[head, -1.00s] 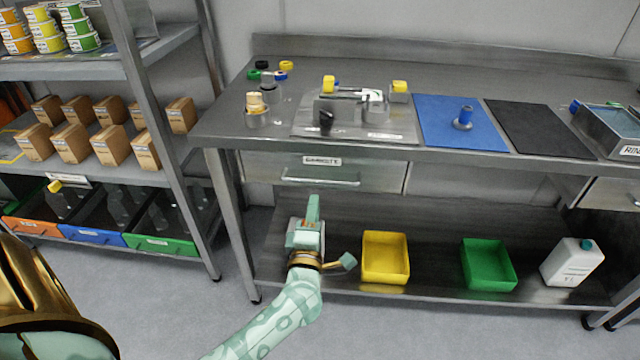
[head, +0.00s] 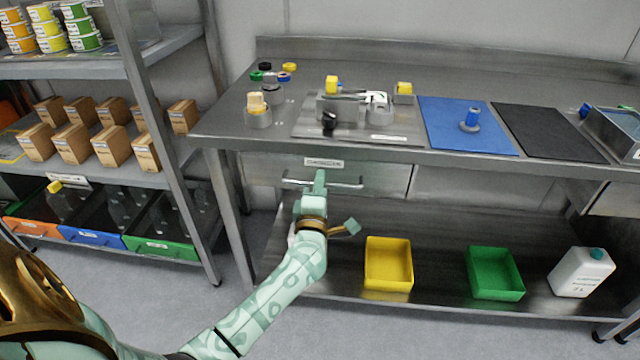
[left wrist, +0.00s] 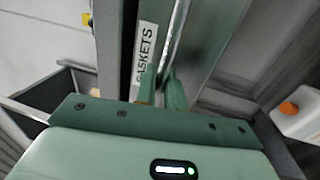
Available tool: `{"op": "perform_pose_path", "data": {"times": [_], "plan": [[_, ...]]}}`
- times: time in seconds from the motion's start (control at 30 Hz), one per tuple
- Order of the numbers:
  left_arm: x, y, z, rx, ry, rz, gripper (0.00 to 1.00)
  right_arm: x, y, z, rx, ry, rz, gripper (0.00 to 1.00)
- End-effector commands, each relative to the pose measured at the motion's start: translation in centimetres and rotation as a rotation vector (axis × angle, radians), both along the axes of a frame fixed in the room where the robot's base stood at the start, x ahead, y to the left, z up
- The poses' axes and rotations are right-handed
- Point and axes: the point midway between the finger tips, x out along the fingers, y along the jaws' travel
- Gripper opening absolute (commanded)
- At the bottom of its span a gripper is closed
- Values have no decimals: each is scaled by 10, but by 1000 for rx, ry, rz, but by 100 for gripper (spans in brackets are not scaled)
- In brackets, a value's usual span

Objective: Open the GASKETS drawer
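The GASKETS drawer (head: 388,180) is under the worktop, its front looking flush with the bench. Its label (head: 324,162) also shows in the left wrist view (left wrist: 147,48). A metal bar handle (head: 345,185) crosses the drawer front. My left gripper (head: 319,178) is at the left part of this handle. In the left wrist view its two fingers (left wrist: 161,90) stand apart, with the handle bar (left wrist: 180,30) running down between them. Whether both fingers touch the bar cannot be told. My right gripper is not in view.
A yellow bin (head: 388,264), a green bin (head: 495,273) and a white canister (head: 581,272) stand on the lower shelf. The worktop edge (head: 420,154) overhangs the drawer. A bench leg (head: 232,230) and a storage rack (head: 178,180) stand to the left.

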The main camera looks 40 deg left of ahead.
Motion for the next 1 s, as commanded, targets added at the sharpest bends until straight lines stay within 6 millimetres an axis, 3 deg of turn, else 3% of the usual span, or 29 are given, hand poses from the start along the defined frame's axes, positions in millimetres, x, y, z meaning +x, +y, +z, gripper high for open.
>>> {"op": "perform_pose_path", "data": {"times": [0.17,0.37,0.77,1.0], "plan": [[-2,-1,0,-1,2,-1,0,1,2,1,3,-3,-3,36],[-19,-12,2,-3,1,-1,0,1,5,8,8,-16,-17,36],[-104,-63,4,-3,3,-2,0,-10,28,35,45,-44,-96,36],[-160,-98,3,-3,3,-2,0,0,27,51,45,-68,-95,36]]}}
